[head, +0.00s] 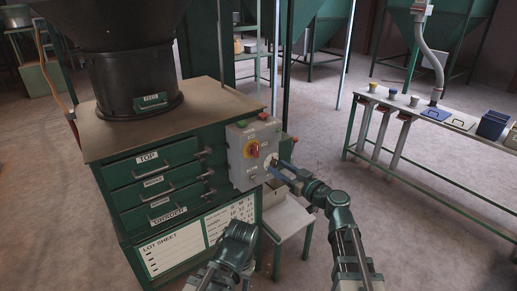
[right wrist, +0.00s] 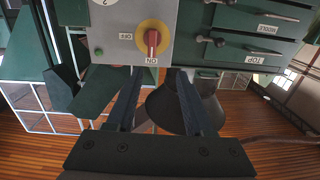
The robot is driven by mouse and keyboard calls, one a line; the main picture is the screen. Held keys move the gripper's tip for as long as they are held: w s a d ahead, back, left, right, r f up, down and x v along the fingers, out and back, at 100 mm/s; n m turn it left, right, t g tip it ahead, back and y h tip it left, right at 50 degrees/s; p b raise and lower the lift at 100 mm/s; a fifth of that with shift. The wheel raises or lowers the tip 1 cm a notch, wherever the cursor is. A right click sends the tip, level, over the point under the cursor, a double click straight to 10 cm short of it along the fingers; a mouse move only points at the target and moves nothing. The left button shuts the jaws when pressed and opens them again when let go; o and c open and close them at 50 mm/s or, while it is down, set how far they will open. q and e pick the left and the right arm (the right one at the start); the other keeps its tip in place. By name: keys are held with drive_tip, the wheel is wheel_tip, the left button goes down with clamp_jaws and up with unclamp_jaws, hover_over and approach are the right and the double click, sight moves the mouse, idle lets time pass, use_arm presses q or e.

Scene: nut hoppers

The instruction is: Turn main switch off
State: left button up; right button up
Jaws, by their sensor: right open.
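The main switch (head: 252,149), a red handle on a yellow round plate, sits on the front of a light grey control box (head: 236,176). In the right wrist view, which is upside down, the red handle (right wrist: 152,41) lines up with the ON label (right wrist: 150,60); the OFF label (right wrist: 126,36) is to its side. My right gripper (head: 272,168) is open and empty near the box, below and right of the switch in the head view. In the wrist view its fingertips (right wrist: 158,74) are short of the handle.
The green grader cabinet (head: 150,162) with labelled drawers stands left of the box, a black hopper (head: 128,80) on top. A small white-topped stand (head: 288,215) is below the box. A long bench (head: 400,101) with cups and bins stands right. Floor between is clear.

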sight(257, 146)
drive_tip(key=shift+t, duration=0.4)
drive_tip(key=x, duration=0.9)
drive_tip(key=d+x, duration=0.1)
drive_tip(key=x, duration=0.3)
drive_tip(key=shift+w+a+r, duration=0.15)
drive_tip(key=shift+w+r, duration=0.1)
drive_tip(key=shift+w, duration=0.4)
clamp_jaws()
